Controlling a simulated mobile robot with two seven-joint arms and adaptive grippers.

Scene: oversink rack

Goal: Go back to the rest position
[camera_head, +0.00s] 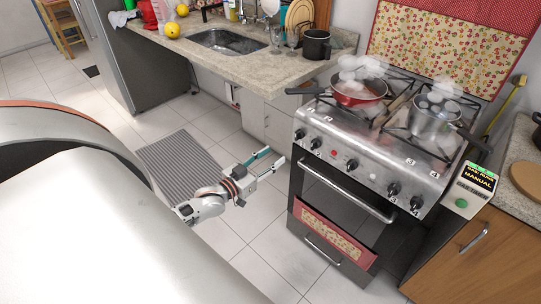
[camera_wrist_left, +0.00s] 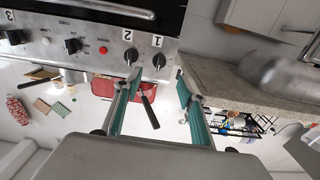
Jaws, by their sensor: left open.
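My left gripper (camera_head: 275,155) is open and empty, with its two teal-lined fingers apart. In the head view it hangs over the tiled floor, in front of the sink cabinet and to the left of the stove (camera_head: 345,145). In the left wrist view, which looks upside down, the open fingers of the left gripper (camera_wrist_left: 155,85) frame no held thing. The stove's knob panel (camera_wrist_left: 100,45) shows beyond them, with knobs marked 1 and 2. My right gripper is not in view.
A steaming red pan (camera_head: 357,92) and a steaming silver pot (camera_head: 432,122) stand on the stove. A black pot (camera_head: 317,45) stands on the sink counter's right end. The counter edge lies close behind the gripper. Floor around the grey mat (camera_head: 180,165) is free.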

